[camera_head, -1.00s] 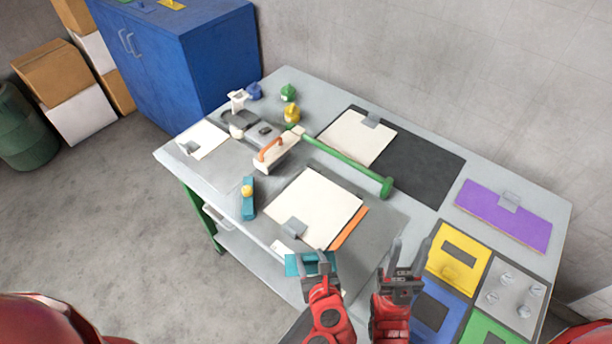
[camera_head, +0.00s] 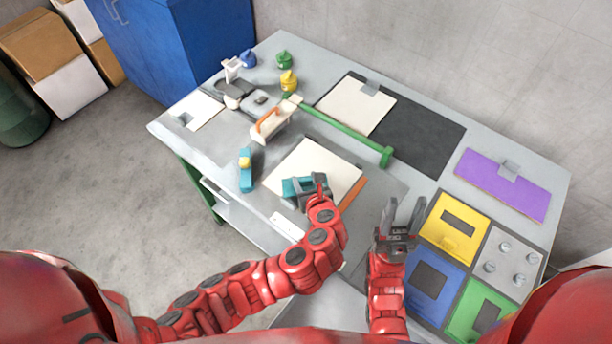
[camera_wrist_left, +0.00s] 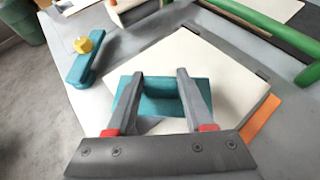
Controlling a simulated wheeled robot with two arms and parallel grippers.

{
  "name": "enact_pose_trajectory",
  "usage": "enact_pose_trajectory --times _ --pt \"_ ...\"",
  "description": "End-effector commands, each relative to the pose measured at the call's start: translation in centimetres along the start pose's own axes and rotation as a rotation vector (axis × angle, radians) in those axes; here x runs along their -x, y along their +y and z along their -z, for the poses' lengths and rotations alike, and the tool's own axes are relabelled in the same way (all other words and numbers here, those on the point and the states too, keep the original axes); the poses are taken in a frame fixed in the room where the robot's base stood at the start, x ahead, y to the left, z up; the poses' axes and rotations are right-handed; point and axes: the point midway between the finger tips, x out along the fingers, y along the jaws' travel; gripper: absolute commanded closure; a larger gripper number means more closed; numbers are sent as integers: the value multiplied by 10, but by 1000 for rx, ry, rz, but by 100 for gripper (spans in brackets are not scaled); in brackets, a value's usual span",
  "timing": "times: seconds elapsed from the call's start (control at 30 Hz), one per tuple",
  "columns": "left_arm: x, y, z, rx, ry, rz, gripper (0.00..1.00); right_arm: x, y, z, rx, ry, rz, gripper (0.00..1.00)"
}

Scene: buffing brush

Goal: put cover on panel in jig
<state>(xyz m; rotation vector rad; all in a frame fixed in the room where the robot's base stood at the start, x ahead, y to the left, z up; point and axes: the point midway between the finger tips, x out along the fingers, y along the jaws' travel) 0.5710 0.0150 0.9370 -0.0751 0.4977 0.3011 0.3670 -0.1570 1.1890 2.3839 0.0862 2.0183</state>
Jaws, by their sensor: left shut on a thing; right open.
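My left gripper (camera_head: 320,182) is shut on a teal block-like piece (camera_head: 292,187), over the front part of a cream board (camera_head: 312,160). In the left wrist view the teal piece (camera_wrist_left: 148,84) sits between the fingers (camera_wrist_left: 161,78), with the cream board (camera_wrist_left: 225,75) under it. I cannot tell whether the piece touches the board. The board lies on a grey surface, with an orange strip (camera_head: 353,192) along its right edge. My right gripper (camera_head: 403,212) is open and empty, beside the coloured panels. Which part is the panel or cover is not clear.
A yellow panel (camera_head: 440,233), blue panel (camera_head: 440,279) and green panel (camera_head: 462,312) lie at right beside a grey knobbed plate (camera_head: 520,252). A purple board (camera_head: 487,188) lies behind. A green bar (camera_head: 345,132) crosses behind the cream board.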

Motion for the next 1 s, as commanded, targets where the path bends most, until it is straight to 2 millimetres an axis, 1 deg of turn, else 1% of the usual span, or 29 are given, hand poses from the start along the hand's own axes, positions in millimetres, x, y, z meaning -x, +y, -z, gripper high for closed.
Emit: enact_pose_trajectory --times 0.03,0.07,0.3,0.43,0.6,0.97,1.0 --pt "-5 -2 -6 3 0 -2 100 -6 0 1 0 0 0 55" --pt "-8 -4 -7 4 -1 1 100 -6 0 1 0 0 0 55" --pt "-22 -8 -12 2 -1 2 100 -12 1 2 0 0 0 55" --pt "-29 -6 6 -5 3 -1 100 -21 1 4 0 0 0 55" --pt "-37 -6 19 -1 0 -2 100 -25 1 4 0 0 0 55" --pt "-39 -7 23 0 -1 2 100 -23 1 4 0 0 0 55" --pt "-39 -8 23 0 -1 3 44 -23 1 4 0 0 0 55"
